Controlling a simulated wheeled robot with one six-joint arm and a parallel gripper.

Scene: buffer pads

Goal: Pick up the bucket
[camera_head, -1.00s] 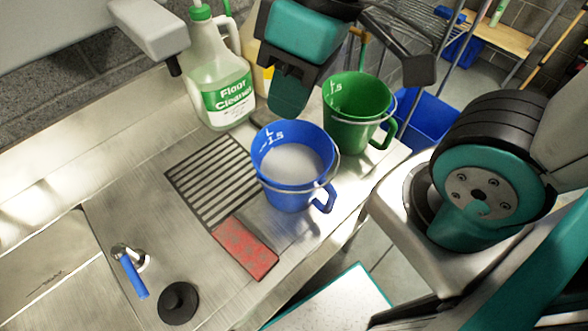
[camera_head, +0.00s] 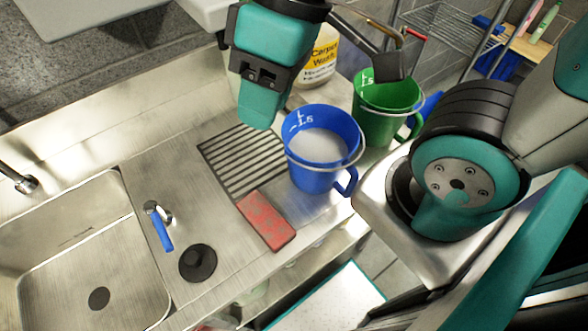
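A blue bucket (camera_head: 318,178) with white marks, a wire handle and a side grip stands upright on the metal counter. It holds a pale grey-white content. A green bucket (camera_head: 378,128) of the same kind stands just behind it to the right. My gripper (camera_head: 258,108) is at the upper middle, left of the blue bucket's rim and seemingly apart from it. One teal finger shows, pointing down; the other is hidden, so its opening cannot be told.
A drain grille (camera_head: 240,160) and a red pad (camera_head: 266,221) lie left of the blue bucket. A black plug (camera_head: 198,263), a blue-handled tap (camera_head: 160,230) and a sink (camera_head: 95,260) are further left. A yellow-white bottle (camera_head: 318,62) stands behind my gripper.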

